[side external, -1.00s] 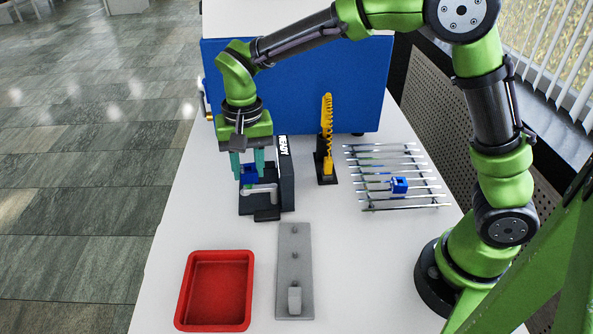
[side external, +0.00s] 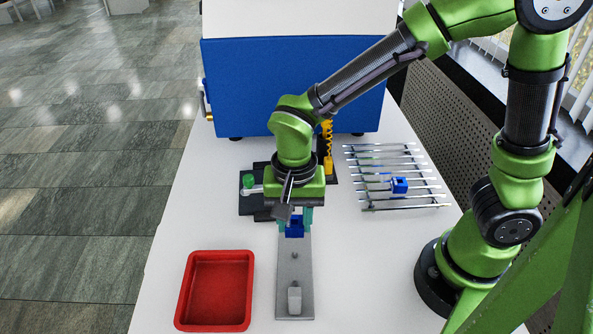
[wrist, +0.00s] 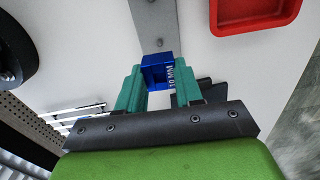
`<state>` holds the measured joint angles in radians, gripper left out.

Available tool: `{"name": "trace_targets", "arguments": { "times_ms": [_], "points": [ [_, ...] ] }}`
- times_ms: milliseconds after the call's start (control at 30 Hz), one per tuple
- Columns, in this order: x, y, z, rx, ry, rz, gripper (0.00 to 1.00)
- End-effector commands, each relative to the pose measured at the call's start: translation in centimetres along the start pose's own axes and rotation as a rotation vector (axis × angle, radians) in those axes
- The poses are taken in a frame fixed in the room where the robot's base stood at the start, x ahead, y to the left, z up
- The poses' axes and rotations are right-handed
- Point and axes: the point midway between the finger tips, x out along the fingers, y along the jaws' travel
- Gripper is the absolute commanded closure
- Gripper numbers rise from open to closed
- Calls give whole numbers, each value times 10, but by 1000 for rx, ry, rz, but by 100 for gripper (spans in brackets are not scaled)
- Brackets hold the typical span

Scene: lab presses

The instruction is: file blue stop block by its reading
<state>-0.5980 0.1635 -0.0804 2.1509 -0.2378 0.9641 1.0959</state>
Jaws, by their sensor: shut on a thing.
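My gripper (side external: 295,220) is shut on a blue stop block (side external: 294,229), above the far end of the grey plate with pegs (side external: 294,263). In the wrist view, the block (wrist: 157,72) sits between the teal fingers of my gripper (wrist: 158,85). White lettering shows on its side, but I cannot read it surely. The plate (wrist: 150,15) runs away beyond the block, with a small peg beside it. The plate's farthest peg is hidden in the side view, and I cannot tell whether the block touches it. A pale grey block stands on the plate's near end.
A red tray (side external: 249,290) lies left of the plate. Behind my gripper is a dark press (side external: 250,207), its display hidden. A rod rack (side external: 405,208) at right carries another blue block (side external: 399,185). A yellow-coiled stand (side external: 327,165) and a large blue cabinet (side external: 235,95) stand behind.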

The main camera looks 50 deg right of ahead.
Motion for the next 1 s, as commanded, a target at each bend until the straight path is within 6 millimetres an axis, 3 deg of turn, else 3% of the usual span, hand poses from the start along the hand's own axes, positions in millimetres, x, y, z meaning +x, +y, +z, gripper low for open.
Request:
{"name": "trace_targets", "arguments": {
  "times_ms": [600, 1000],
  "points": [
    [50, 0, 0, 0, -1, 3, 100],
    [57, 0, 0, -1, 0, 1, 100]
  ]
}}
